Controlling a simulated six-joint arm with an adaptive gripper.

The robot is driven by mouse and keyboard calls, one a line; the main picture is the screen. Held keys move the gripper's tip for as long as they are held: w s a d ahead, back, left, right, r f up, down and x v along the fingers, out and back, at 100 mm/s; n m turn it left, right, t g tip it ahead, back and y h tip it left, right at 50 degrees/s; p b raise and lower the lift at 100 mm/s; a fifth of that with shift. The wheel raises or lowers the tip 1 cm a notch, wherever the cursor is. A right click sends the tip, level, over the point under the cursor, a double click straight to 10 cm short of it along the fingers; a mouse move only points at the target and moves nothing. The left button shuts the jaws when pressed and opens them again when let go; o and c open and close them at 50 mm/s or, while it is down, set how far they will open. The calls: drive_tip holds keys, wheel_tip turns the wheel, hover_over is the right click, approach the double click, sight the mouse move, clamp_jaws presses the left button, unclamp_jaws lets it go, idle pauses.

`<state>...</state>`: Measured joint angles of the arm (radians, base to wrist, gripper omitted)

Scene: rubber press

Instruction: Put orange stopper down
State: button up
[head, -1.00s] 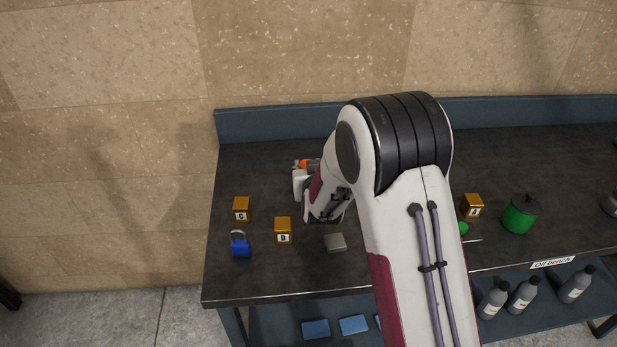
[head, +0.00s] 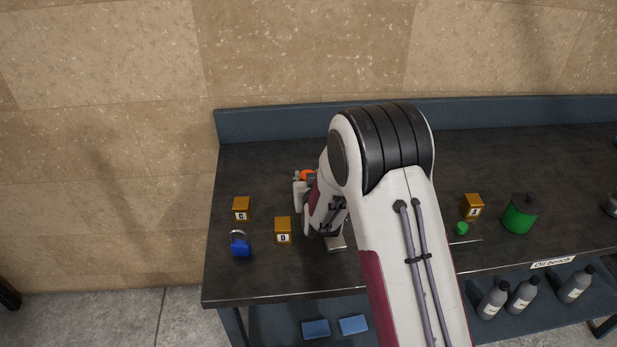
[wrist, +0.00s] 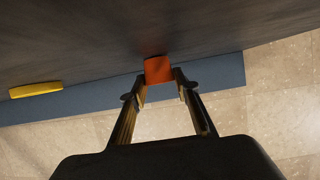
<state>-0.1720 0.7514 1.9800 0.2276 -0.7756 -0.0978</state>
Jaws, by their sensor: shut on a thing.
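The orange stopper (wrist: 158,69) is between the fingertips of my gripper (wrist: 160,80) in the wrist view. The fingers are shut on its sides and its face points toward the camera. In the head view a small part of the orange stopper (head: 307,175) shows over the left rear of the dark bench (head: 270,275), beside my wrist. My arm hides most of the gripper there. I cannot tell whether the stopper touches the bench top.
Yellow blocks marked C (head: 241,209) and D (head: 283,231), and a blue padlock (head: 240,246), stand left of my arm. A grey block (head: 335,244) is partly hidden by it. Right are another yellow block (head: 472,207), a small green piece (head: 461,228) and a green can (head: 519,215).

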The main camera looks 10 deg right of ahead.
drive_tip(key=shift+f, duration=0.15)
drive_tip(key=o, duration=1.1)
drive_tip(key=shift+s+r, duration=0.1)
drive_tip(key=shift+r, duration=0.1)
drive_tip(key=shift+s+r, duration=0.2)
drive_tip(key=shift+s, duration=0.25)
drive_tip(key=shift+v, duration=5.4)
drive_tip(key=shift+r, duration=0.1)
